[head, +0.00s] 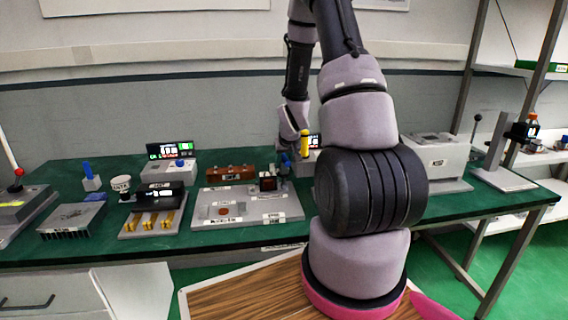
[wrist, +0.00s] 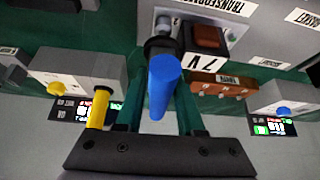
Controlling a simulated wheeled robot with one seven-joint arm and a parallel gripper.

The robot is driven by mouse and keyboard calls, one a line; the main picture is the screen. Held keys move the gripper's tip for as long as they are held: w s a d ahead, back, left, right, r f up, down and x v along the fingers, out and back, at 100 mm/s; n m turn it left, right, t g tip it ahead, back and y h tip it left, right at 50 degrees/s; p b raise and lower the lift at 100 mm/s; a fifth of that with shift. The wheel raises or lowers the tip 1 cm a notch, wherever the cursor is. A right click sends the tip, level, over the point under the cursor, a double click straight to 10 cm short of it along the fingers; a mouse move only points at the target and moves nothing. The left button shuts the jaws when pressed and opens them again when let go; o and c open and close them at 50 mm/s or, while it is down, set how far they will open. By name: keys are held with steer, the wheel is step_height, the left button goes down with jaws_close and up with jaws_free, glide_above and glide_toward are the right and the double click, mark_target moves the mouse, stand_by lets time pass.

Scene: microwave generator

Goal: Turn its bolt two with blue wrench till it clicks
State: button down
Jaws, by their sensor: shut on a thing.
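In the wrist view the blue wrench (wrist: 163,85) has its blue handle between the fingers of my gripper (wrist: 162,100), which is shut on it. Its dark lower end points at a pale post (wrist: 163,22) beside the transformer block marked 7V (wrist: 208,40). I cannot tell whether the wrench sits on a bolt, nor which bolt is number two. In the head view the blue handle (head: 284,161) shows near the small dark transformer (head: 268,183) on a grey plate (head: 248,206). A yellow-handled tool (wrist: 98,107) stands at a grey box left in the wrist view.
A brown block (head: 230,173) lies behind the plate. A grey box with a blue knob (head: 182,168) and a lit display (head: 170,150) stand at the back. A black part on gold fins (head: 158,196) is left of the plate. My arm hides part of the bench.

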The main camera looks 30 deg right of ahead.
steer(key=n+y, duration=0.1)
steer(key=n, duration=0.2)
steer(key=shift+y, duration=0.4)
steer(key=shift+a+n+y, duration=0.1)
steer(key=shift+n+y, duration=0.2)
steer(key=shift+n, duration=0.5)
steer(key=shift+n, duration=0.4)
steer(key=shift+n+y, duration=0.6)
steer(key=shift+n, duration=0.1)
steer(key=shift+n+g+y, duration=0.4)
steer(key=shift+n+y, duration=0.1)
steer(key=shift+n, duration=0.7)
